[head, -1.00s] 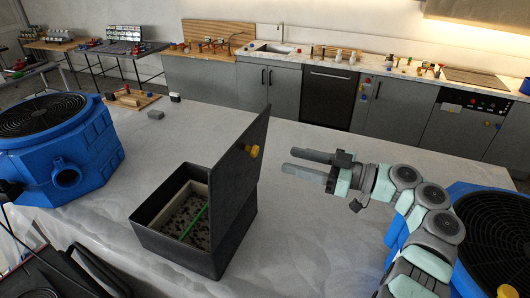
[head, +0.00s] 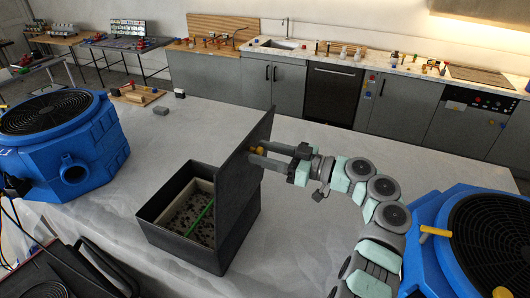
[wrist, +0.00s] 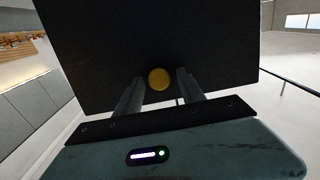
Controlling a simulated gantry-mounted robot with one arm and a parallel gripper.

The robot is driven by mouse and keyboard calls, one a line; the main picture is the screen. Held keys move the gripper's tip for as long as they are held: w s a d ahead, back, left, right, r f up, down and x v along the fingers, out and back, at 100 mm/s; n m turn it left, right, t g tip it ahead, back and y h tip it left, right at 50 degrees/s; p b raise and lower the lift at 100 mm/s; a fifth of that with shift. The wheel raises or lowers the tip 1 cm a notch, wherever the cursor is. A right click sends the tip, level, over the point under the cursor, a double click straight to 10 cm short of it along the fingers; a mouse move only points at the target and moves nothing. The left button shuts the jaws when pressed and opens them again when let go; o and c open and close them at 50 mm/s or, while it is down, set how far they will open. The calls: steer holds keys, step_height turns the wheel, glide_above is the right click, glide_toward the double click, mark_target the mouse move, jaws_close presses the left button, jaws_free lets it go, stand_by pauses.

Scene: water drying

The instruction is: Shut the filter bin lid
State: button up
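The filter bin (head: 190,243) is a dark open-topped box on the white table, with a dark gritty filter and a green strip inside. Its lid (head: 240,180) stands up nearly vertical on the bin's right side. A round yellow knob (wrist: 159,79) sits on the lid's outer face and is partly hidden by a finger in the head view. My gripper (head: 271,155) is at the lid's outer face, right of it. Its two fingers are apart, one on each side of the knob in the wrist view (wrist: 160,92). I cannot tell whether they touch the lid.
A blue fan unit (head: 60,145) stands at the left of the table, and another (head: 440,205) at the right near my arm. A small grey block (head: 161,110) lies behind the bin. The table behind the bin is mostly clear.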

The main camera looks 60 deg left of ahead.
jaws_close()
stand_by(1.2)
